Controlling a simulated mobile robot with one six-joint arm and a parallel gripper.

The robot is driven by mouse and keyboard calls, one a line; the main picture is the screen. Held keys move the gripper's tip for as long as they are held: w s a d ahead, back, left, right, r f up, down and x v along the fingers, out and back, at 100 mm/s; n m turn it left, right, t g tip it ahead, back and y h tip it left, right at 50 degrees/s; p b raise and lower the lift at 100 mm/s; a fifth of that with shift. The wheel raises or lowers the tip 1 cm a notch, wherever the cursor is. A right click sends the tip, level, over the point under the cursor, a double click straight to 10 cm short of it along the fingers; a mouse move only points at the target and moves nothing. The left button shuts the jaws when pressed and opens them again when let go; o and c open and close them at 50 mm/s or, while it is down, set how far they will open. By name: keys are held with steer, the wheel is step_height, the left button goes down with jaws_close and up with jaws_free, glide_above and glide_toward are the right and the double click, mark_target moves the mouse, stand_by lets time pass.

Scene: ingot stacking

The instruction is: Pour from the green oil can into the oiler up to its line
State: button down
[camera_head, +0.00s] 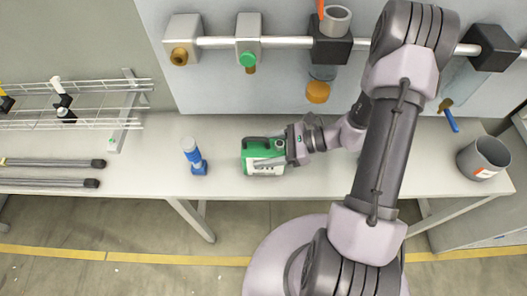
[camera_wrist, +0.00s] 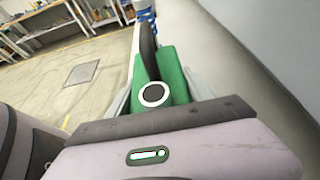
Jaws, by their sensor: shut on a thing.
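The green oil can (camera_head: 251,150), with a pale label on its lower front, is at the middle of the bench. My gripper (camera_head: 268,162) is shut on it from the right. The can looks upright; I cannot tell whether it touches the bench. In the wrist view the green can (camera_wrist: 176,72) fills the space ahead of my gripper, with a dark handle and a round black-and-white cap on top. The oiler (camera_head: 194,157), blue with a whitish upper part, stands upright to the left of the can, apart from it. Its blue part shows at the wrist view's top (camera_wrist: 145,13). Its line and level cannot be made out.
A grey bin (camera_head: 484,158) stands at the bench's right end. A wire rack (camera_head: 75,118) and dark-tipped rods (camera_head: 50,183) lie at the left. A rail (camera_head: 285,42) with several fittings hangs behind. The bench between can and oiler is clear.

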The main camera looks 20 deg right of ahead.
steer(key=shift+f, duration=0.15)
steer(key=shift+c, duration=2)
jaws_free()
steer(key=p+v, duration=0.5)
steer(key=v, duration=1.2)
steer(key=shift+s+d, duration=0.2)
steer(key=shift+s, duration=0.2)
